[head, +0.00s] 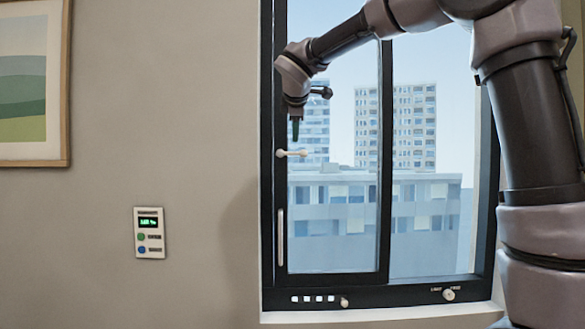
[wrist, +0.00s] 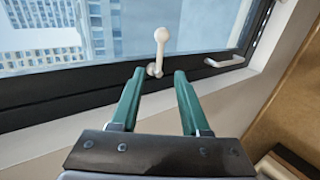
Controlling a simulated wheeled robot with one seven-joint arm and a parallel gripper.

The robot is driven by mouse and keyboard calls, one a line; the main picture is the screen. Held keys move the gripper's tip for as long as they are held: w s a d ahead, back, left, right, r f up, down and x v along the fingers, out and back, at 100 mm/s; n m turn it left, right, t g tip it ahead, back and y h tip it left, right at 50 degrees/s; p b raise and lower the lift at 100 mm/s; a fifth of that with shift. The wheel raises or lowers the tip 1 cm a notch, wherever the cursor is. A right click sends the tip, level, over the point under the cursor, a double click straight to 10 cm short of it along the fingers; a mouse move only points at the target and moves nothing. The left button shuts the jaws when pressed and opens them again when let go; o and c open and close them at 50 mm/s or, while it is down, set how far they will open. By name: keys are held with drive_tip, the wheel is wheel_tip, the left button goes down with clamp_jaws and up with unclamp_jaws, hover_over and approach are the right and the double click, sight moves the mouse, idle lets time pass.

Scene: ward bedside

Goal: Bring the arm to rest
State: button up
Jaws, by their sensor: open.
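My arm reaches in from the right in the head view, in front of the window. My gripper (head: 295,130) hangs near the left side of the window, just above a pale window handle (head: 291,153). In the wrist view the two green fingers of my gripper (wrist: 155,78) are apart with nothing between them. The same pale handle (wrist: 161,40) with its rounded knob shows beyond the fingertips, and it looks apart from them. The exact gap is hard to tell.
The dark window frame (head: 268,200) has a vertical pull bar (head: 281,238). Small switches (head: 313,298) and a knob (head: 449,294) sit along its lower rail. A wall panel (head: 149,232) and a framed picture (head: 30,85) are on the left wall. The wall between is bare.

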drive_tip(key=shift+d, duration=0.1)
drive_tip(key=s+d+f+m+g, duration=0.1)
drive_tip(key=s+d+f+m, duration=0.2)
drive_tip(key=s+d+m, duration=0.35)
drive_tip(key=s+d+f+m+g, duration=0.2)
drive_tip(key=s+d+f+m, duration=0.15)
drive_tip(key=s+d, duration=0.55)
drive_tip(key=s+d+f+m+y, duration=0.1)
drive_tip(key=s+d+f+m, duration=0.2)
drive_tip(key=s+f+m, duration=0.2)
drive_tip(key=s+d+f+m+g+y, duration=0.1)
drive_tip(key=s+d+f+m, duration=0.2)
drive_tip(key=s, duration=0.8)
wheel_tip(320, 180, down, 2)
drive_tip(key=m, duration=0.4)
drive_tip(key=shift+s+d, duration=0.15)
drive_tip(key=shift+f, duration=0.1)
drive_tip(key=shift+c, duration=1.1)
